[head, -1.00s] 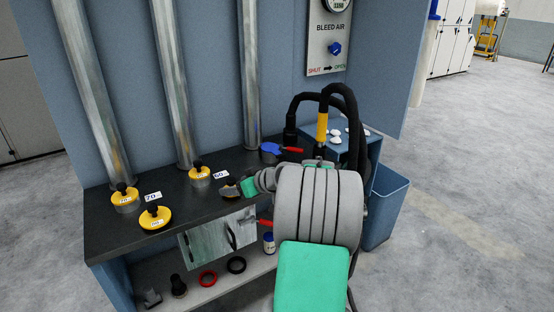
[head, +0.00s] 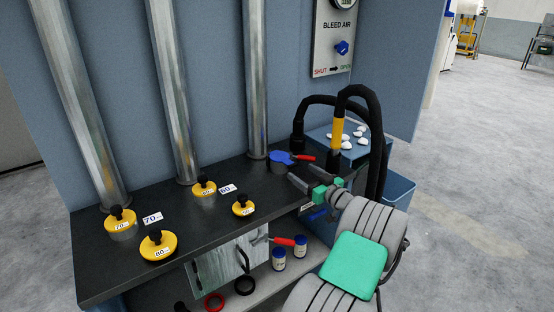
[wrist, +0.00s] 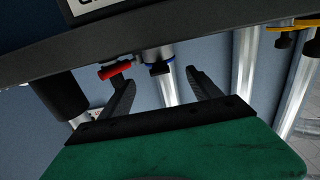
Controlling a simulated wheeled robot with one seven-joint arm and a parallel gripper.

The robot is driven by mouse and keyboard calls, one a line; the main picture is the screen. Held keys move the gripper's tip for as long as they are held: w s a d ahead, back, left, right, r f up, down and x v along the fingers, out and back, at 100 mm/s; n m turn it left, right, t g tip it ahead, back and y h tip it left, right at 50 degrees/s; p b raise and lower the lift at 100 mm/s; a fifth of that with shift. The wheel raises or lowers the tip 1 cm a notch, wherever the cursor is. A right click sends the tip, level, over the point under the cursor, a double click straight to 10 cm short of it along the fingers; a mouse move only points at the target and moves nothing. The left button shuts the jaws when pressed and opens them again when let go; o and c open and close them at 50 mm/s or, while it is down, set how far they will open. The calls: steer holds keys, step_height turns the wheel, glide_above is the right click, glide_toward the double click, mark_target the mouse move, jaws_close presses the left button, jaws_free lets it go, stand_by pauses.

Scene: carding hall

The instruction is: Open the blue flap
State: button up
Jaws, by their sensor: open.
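The blue flap (head: 281,158) lies on a short grey round fitting on the dark bench top, at the foot of the right-hand pipe. A red-tipped lever (head: 304,157) sticks out to its right. My gripper (head: 299,172) is open and empty, just in front of and to the right of the flap, apart from it as far as I can tell. In the wrist view, which looks upside down, the blue-rimmed fitting (wrist: 158,54) shows beyond and between my open fingers (wrist: 160,80), with the red lever (wrist: 115,70) beside the left finger.
Black hoses with a yellow sleeve (head: 337,132) rise right behind my gripper. A blue box (head: 318,139) with white lumps stands at the right. Yellow knobbed caps (head: 158,246) sit on the bench (head: 190,225) at the left. Below is a shelf with blue-lidded jars (head: 278,258).

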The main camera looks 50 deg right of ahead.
mark_target(289, 162)
steer(key=p+x, duration=0.1)
steer(key=x, duration=0.7)
steer(key=shift+w, duration=0.1)
jaws_close()
stand_by(0.6)
